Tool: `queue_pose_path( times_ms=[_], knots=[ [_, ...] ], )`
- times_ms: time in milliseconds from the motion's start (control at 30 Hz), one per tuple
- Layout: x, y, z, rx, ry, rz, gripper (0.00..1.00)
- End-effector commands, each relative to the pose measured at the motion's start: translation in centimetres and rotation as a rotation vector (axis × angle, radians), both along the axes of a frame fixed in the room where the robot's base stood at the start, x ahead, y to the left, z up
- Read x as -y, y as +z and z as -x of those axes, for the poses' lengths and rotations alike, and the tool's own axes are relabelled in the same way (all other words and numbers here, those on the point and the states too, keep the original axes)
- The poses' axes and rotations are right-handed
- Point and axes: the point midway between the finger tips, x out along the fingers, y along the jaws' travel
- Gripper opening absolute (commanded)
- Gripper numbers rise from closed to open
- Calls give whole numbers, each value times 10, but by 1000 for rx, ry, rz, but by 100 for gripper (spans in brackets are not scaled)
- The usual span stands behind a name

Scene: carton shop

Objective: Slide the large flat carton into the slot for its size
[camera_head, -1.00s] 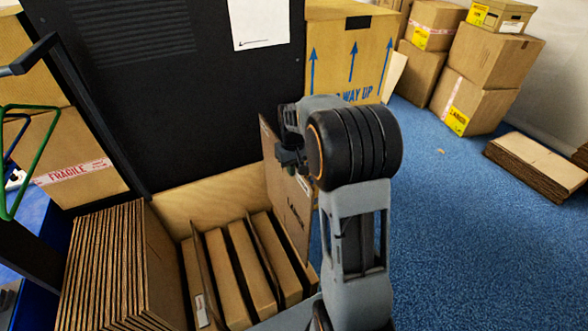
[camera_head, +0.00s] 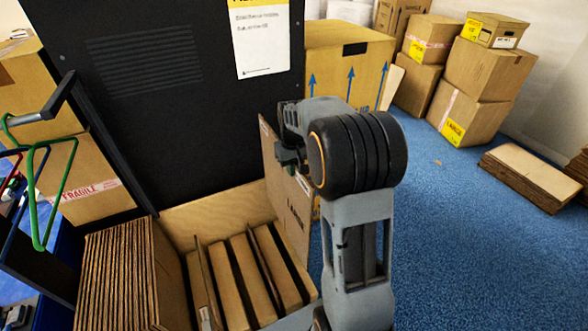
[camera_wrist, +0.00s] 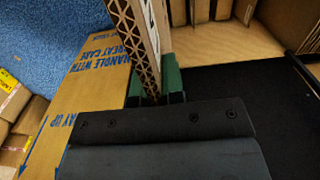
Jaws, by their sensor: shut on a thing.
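The large flat carton (camera_head: 283,190) is a thin brown board standing upright on edge, with dark print on its right face. My gripper (camera_head: 288,155) is shut on its upper edge. In the wrist view the carton (camera_wrist: 143,35) shows its corrugated edge between the green fingertips (camera_wrist: 155,88). The carton is at the right side of a wooden rack (camera_head: 235,205). My arm and the carton hide part of the rack's right side, and I cannot tell whether its lower edge is inside a slot.
The rack holds several flat cartons (camera_head: 250,280) with thin dividers. A thick pack of sheets (camera_head: 118,275) stands at its left. A black panel (camera_head: 150,110) rises behind. A tall box with blue arrows (camera_head: 345,60) is close behind the carton. Blue floor at right is open.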

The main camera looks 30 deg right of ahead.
Motion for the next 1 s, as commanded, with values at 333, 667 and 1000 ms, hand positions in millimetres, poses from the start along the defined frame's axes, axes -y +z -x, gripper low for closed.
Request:
queue_pose_path(
  times_ms=[333, 667, 1000],
  knots=[
    [0, 42, 0, 2, 0, 0, 0],
    [0, 66, -1, 2, 0, 0, 0],
    [0, 67, 0, 2, 0, 0, 0]
  ],
)
